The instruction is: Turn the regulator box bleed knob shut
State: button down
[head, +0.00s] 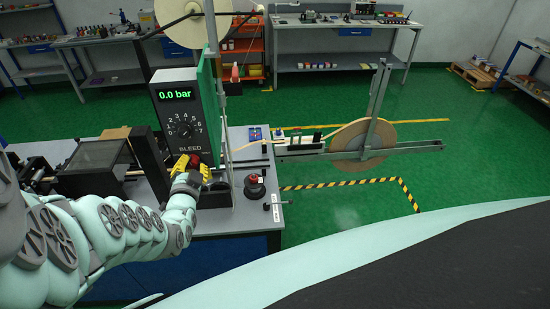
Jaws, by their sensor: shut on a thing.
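The regulator box (176,109) stands upright on the bench at the left of the head view. Its green display reads 0.0 bar. A round dial (184,130) with numbers is on its face, with the word BLEED below. The fingertips are small in view, and the knob's angle cannot be made out.
A red knob on a black base (254,181) stands on the bench (222,216) just right of my gripper. A clear-topped unit (98,157) is at the left. A large brown reel (362,138) stands on a rail at the right. Green floor beyond is open.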

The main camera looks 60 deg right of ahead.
jog(key=shift+d+m, duration=0.15)
jog(key=shift+m, duration=0.45)
jog(key=shift+m+b, duration=0.3)
jog(key=shift+m, duration=0.5)
jog(key=shift+s+f+m+b, duration=0.15)
jog(key=shift+m+b, duration=0.85)
jog(key=shift+m, duration=0.1)
jog(key=m+b, duration=0.3)
jog(key=shift+b, duration=0.3)
jog(key=shift+m+b, duration=1.4)
jog(key=shift+m, duration=0.1)
